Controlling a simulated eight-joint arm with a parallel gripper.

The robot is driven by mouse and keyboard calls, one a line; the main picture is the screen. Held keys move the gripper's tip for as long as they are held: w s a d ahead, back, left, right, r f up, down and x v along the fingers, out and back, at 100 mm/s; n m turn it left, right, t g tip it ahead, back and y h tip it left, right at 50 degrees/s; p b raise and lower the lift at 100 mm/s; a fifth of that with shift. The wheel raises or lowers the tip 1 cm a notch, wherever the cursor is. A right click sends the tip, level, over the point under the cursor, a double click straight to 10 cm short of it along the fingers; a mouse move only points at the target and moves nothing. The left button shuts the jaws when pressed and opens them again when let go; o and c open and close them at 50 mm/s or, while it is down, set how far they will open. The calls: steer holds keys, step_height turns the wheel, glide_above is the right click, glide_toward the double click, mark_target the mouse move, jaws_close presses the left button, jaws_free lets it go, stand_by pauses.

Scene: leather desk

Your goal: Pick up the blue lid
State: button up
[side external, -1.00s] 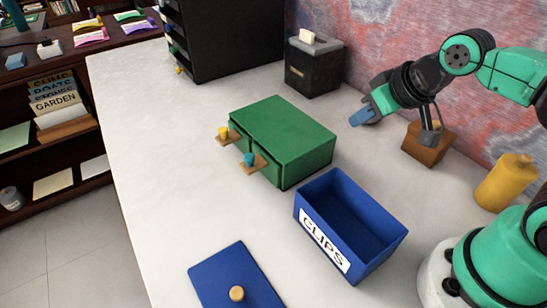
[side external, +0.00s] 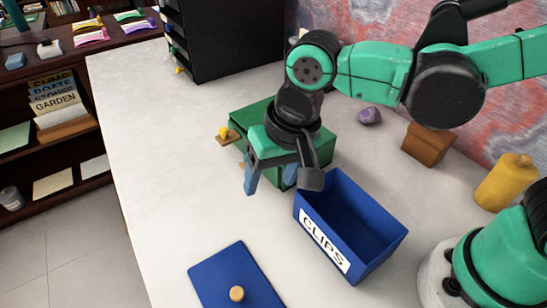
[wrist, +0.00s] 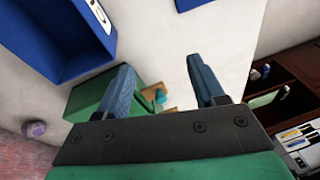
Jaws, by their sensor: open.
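The blue lid (side external: 237,275) lies flat on the white desk at the front of the side view, with a round wooden knob (side external: 237,293) on top. In the wrist view, an edge of the blue lid (wrist: 192,4) shows at the top. My gripper (side external: 268,188) is open and empty, above the desk by the green box and behind the lid, well apart from it. In the wrist view its two blue fingers (wrist: 165,82) are spread with bare desk and part of the green box behind them.
An open blue box labelled CLIPS (side external: 350,228) stands right of the lid. A green drawer box (side external: 250,118) is partly hidden behind my arm. A purple stone (side external: 370,115), a brown wooden block (side external: 427,145) and a yellow bottle (side external: 505,183) stand along the wall. The desk left of the lid is clear.

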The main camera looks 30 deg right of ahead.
steer(key=m+g+h, duration=0.1)
steer(key=g, duration=0.1)
glide_above(236, 291)
steer(key=f, duration=0.4)
steer(key=shift+w+d+f, duration=0.2)
steer(key=shift+f, duration=0.05)
steer(key=shift+s+a+f, duration=0.2)
steer(key=shift+f, duration=2.75)
jaws_close()
